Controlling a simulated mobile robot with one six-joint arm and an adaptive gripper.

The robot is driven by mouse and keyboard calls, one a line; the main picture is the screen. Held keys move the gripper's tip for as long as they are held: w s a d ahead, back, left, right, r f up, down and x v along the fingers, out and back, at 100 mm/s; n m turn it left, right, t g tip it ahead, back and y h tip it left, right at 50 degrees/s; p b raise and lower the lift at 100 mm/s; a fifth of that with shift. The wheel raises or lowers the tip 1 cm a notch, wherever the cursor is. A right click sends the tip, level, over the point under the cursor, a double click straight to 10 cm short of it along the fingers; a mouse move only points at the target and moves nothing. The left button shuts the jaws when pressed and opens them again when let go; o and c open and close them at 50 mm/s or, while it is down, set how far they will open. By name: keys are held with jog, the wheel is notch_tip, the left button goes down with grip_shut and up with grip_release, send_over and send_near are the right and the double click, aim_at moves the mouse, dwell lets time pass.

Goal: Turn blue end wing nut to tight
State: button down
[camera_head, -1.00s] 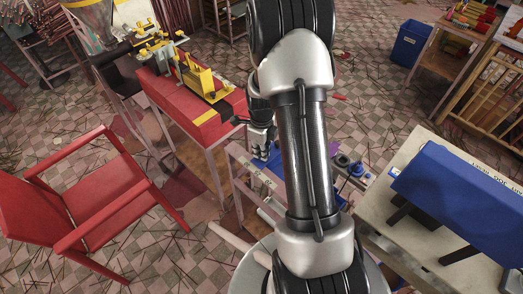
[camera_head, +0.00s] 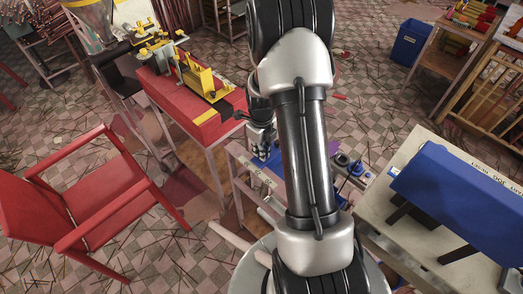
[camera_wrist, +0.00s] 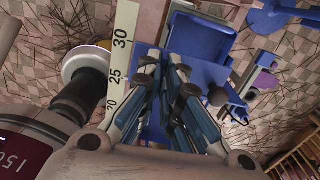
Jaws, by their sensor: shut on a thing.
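My gripper (camera_wrist: 166,68) reaches over the blue extruder (camera_wrist: 205,36) in the wrist view. Its two fingers are close together, shut on a small part between their tips. That part is taken to be the blue end wing nut, but the fingertips hide most of it and its angle cannot be read. In the head view my gripper (camera_head: 262,142) is at the blue extruder's left end, partly behind my arm. More blue parts of the extruder (camera_head: 352,170) show right of my arm.
A ruler strip (camera_wrist: 121,55) runs left of the fingers in the wrist view. A red table (camera_head: 185,98) with a yellow extruder (camera_head: 203,80) stands to the left, a red chair (camera_head: 95,190) nearer. A blue box-like machine (camera_head: 465,195) sits on a pale table at right.

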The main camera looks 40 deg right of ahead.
jog(key=c, duration=1.8)
grip_release()
notch_tip(320, 180, up, 12)
jog(key=shift+r, duration=0.1)
